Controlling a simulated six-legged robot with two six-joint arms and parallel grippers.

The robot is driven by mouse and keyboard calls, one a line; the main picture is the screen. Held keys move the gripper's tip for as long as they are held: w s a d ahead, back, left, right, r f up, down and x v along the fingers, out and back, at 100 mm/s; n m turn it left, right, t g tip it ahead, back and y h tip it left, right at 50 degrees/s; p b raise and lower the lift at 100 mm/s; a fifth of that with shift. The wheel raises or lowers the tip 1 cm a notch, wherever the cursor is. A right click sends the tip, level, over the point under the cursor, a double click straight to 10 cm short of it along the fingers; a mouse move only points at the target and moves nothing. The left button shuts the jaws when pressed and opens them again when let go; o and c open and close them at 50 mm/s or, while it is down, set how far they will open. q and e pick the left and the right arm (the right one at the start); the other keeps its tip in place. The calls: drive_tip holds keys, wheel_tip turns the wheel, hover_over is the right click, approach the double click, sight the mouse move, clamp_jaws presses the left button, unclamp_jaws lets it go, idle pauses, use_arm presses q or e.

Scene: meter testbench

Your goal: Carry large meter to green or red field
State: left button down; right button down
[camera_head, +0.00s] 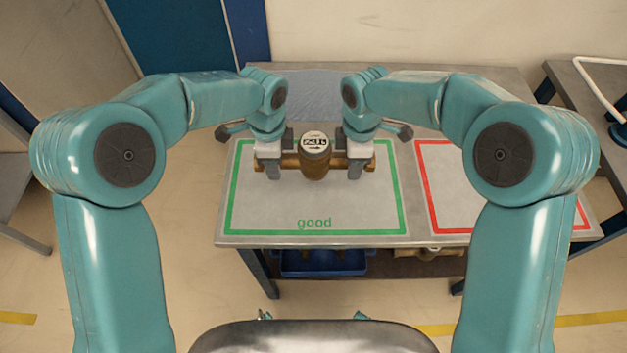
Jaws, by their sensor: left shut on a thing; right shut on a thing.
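The large meter (315,158) is a brass body with a horizontal pipe and a round white dial face on top. It is at the upper part of the green field (232,195), which is marked "good". My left gripper (270,168) is shut on the left pipe end. My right gripper (356,168) is shut on the right pipe end. I cannot tell whether the meter touches the table or hangs just above it. The red field (433,205) lies to the right, partly hidden by my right arm.
The fields are on a grey table (330,240). A blue bin (322,263) and a brass part (440,251) are on the shelf below. Another bench (565,85) stands at the right. The front of the green field is clear.

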sight(278, 182)
use_arm(q)
drive_tip(key=shift+s+f, duration=0.1)
drive_tip(key=shift+f, duration=0.05)
use_arm(e)
drive_tip(key=shift+s+f, duration=0.1)
